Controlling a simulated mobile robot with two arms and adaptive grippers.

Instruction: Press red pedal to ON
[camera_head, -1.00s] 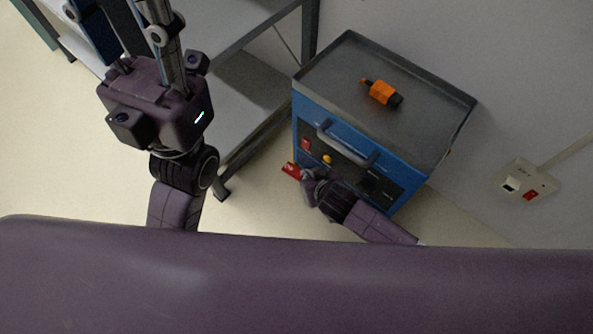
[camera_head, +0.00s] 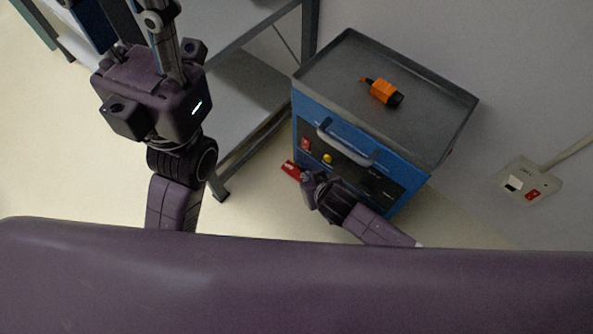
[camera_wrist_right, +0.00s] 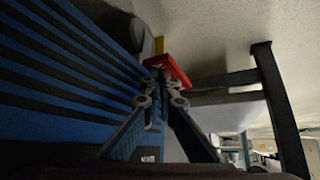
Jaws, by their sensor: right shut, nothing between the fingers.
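The red pedal (camera_head: 289,169) sticks out low at the front left corner of the blue cart (camera_head: 342,141). My right gripper (camera_head: 304,176) is shut and empty, just right of the pedal and close to it. In the right wrist view, the red pedal (camera_wrist_right: 170,68) shows right at the closed fingertips (camera_wrist_right: 160,86). I cannot tell if they touch it, or whether the pedal is pressed. My left gripper (camera_head: 140,30) is at the top left, away from the cart; its fingertips are cut off by the frame.
An orange and black tool (camera_head: 382,91) lies on the cart's grey top. The cart front has a handle (camera_head: 345,146), a red switch (camera_head: 306,144) and a yellow knob (camera_head: 327,158). A grey shelf rack (camera_head: 245,90) stands left of it. A power strip (camera_head: 528,184) is at the right.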

